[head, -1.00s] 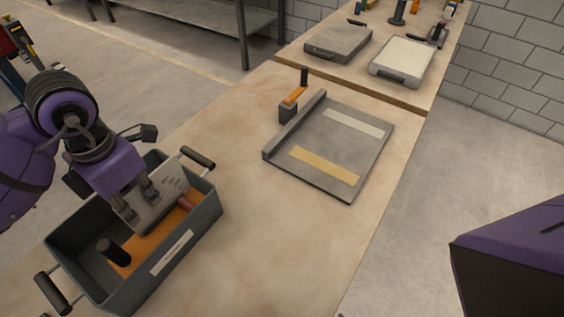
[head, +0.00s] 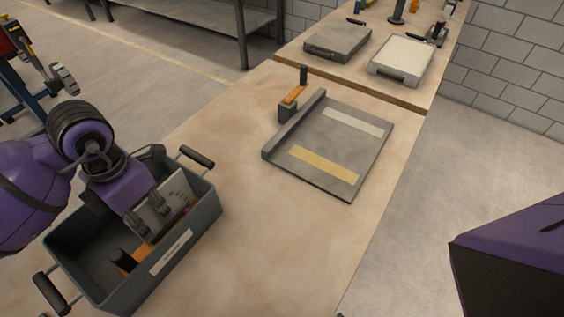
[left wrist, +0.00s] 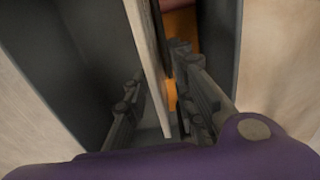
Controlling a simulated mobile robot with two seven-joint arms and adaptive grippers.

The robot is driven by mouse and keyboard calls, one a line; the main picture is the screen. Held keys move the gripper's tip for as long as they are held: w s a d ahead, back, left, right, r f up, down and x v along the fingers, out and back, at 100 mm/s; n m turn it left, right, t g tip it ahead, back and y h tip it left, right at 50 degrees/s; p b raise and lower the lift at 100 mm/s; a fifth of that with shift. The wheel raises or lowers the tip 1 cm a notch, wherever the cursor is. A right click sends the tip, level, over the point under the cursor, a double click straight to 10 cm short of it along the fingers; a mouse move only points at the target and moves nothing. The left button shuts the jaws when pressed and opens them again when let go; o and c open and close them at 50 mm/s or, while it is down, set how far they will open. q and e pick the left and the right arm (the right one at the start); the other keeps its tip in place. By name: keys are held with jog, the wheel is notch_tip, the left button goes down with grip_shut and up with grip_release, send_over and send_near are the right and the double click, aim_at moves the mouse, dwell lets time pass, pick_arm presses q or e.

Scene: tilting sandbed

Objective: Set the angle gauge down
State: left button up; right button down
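My left gripper (head: 148,214) reaches down into a dark grey bin (head: 209,205) in the head view. It is shut on a pale grey plate, which looks like the angle gauge (head: 177,190). The plate stands on edge, tilted, partly below the bin's rim. In the left wrist view the plate (left wrist: 148,50) runs between the two fingers (left wrist: 160,88), seen edge-on. Its lower edge is hidden, so I cannot tell whether it touches the bin floor. My right gripper is out of view.
An orange piece with a black knob (head: 122,259) lies in the bin. A grey board with two strips (head: 350,148) lies on the table, beside an orange and black fixture (head: 289,108). Grey (head: 338,40) and white (head: 401,60) cases stand further back. The table between bin and board is clear.

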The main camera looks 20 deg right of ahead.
pick_arm(q)
notch_tip(320, 180, up, 12)
jog(key=shift+r, duration=0.2)
dwell(0.4)
